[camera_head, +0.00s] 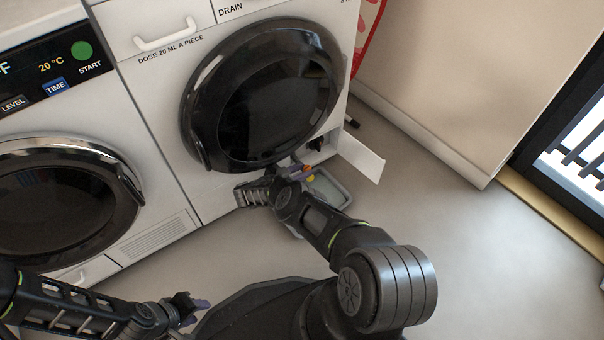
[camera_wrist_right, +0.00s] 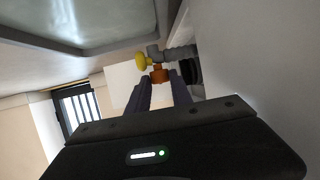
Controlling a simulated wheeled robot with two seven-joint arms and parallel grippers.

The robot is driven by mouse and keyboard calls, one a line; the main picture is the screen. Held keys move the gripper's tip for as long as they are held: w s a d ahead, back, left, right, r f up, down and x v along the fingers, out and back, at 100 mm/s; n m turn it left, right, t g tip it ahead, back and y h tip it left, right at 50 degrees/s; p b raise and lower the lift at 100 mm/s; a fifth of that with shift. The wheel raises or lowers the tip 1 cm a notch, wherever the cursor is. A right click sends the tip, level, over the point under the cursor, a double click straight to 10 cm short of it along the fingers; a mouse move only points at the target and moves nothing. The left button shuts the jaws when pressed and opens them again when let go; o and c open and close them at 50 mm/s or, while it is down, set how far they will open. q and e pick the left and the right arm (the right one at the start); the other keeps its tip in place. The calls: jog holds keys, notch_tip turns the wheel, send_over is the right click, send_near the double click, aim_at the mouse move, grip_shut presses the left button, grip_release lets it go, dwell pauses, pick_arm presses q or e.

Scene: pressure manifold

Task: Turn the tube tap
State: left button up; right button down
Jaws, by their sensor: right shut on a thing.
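The tube tap has an orange handle (camera_wrist_right: 160,74) on a grey pipe (camera_wrist_right: 180,53) with a yellow end piece (camera_wrist_right: 141,61). In the right wrist view, my right gripper (camera_wrist_right: 161,80) has its fingers on both sides of the orange handle, shut on it. In the head view, my right gripper (camera_head: 299,174) is at the low opening of the right machine. The orange handle (camera_head: 307,170) and yellow piece (camera_head: 311,178) just show there, and the rest is hidden by my gripper. My left gripper (camera_head: 195,311) is away from the tap at the bottom left; its jaw gap is unclear.
A grey tray (camera_head: 346,203) lies on the floor under the opening. A white flap (camera_head: 362,157) stands open to its right. The right machine's round black door (camera_head: 262,97) is above. A second machine (camera_head: 62,198) stands at left. The floor at right is clear.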

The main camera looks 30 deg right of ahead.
jog(key=shift+d, duration=0.1)
dwell(0.3)
jog(key=c, duration=1.1)
grip_release()
jog(key=shift+c, duration=0.2)
jog(key=shift+p+v, duration=0.3)
jog(key=shift+v, duration=0.55)
jog(key=p+v, duration=0.2)
jog(key=v, duration=0.4)
